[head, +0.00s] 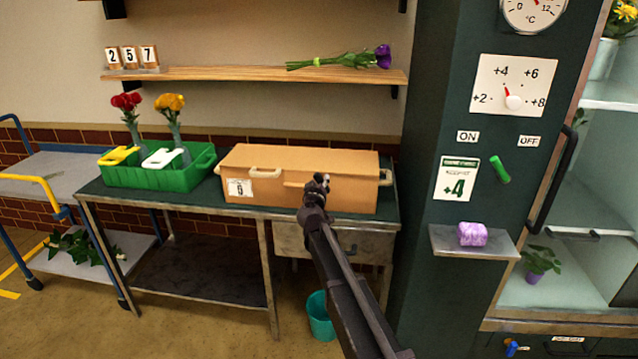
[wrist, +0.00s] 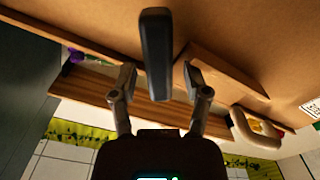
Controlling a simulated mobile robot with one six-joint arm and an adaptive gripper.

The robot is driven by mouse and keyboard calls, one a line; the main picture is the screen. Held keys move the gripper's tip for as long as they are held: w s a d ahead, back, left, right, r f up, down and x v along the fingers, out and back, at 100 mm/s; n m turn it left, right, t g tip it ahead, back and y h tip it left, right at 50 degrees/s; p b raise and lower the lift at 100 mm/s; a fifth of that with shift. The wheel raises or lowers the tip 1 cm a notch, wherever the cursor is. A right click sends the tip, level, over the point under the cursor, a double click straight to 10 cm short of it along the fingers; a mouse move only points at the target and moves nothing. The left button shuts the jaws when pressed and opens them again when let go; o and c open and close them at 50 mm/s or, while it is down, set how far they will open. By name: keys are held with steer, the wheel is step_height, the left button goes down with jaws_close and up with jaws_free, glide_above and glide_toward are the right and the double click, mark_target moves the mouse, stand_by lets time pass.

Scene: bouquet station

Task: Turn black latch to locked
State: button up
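The black latch (wrist: 155,50) is a long dark bar on the brown box (head: 270,165), seen close up in the wrist view. My gripper (wrist: 158,78) is open, with one finger on each side of the latch. A narrow gap shows between the latch and each finger, clearer on the right. In the head view my gripper (head: 317,188) is at the front face of the box and hides the latch. I see no locked or unlocked marking.
A wooden ledge (wrist: 220,72) and a pale handle (wrist: 246,132) are close to the right finger. A green crate (head: 185,178) with flowers stands left of the box. A shelf (head: 220,74) is above, and a dark cabinet (head: 430,130) stands at the right.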

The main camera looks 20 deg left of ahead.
steer(key=shift+m, duration=0.5)
